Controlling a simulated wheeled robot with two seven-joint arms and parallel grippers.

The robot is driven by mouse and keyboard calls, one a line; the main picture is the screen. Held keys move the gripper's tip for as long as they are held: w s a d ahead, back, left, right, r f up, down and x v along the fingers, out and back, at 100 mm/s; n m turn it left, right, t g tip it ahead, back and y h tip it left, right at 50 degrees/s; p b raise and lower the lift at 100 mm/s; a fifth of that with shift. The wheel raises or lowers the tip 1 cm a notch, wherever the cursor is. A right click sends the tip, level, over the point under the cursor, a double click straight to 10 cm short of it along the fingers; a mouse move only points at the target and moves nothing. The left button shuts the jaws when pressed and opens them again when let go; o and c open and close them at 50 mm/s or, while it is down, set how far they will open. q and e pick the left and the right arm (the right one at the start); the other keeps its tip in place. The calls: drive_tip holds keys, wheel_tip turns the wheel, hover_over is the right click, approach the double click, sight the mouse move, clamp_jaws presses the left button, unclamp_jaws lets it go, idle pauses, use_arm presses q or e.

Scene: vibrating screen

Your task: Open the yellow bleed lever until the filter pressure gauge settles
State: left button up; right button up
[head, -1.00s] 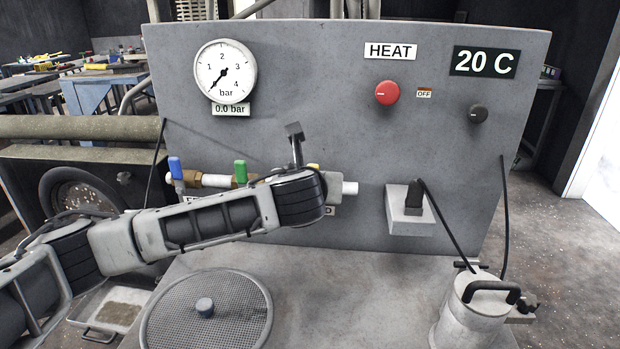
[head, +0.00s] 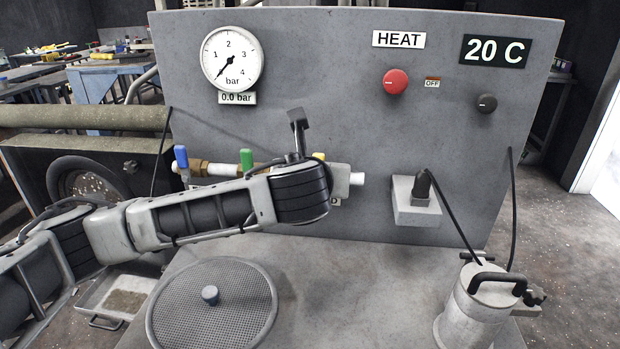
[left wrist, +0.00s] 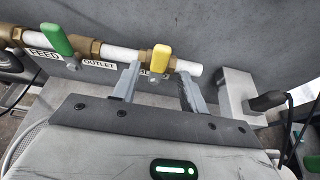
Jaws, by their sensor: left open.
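The yellow bleed lever (left wrist: 159,60) stands upright on the pipe's brass fitting in the left wrist view. In the head view only the top of the yellow lever (head: 318,157) shows, behind my left wrist. My left gripper (left wrist: 160,73) is open, its fingers on either side of the lever's image. I cannot tell whether they touch it. In the head view the fingers are mostly hidden by my arm. The pressure gauge (head: 232,58) has its needle at zero, and the label (head: 237,98) below reads 0.0 bar. My right gripper is not in view.
Green (head: 246,160) and blue (head: 181,157) levers sit left on the same pipe. A red knob (head: 395,81), a 20 C display (head: 495,50) and a plug socket box (head: 411,203) are on the panel. A mesh screen (head: 218,319) and a metal canister (head: 472,316) are below.

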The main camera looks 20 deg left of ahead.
use_arm(q)
drive_tip(key=v, duration=1.2)
drive_tip(key=shift+b, duration=0.4)
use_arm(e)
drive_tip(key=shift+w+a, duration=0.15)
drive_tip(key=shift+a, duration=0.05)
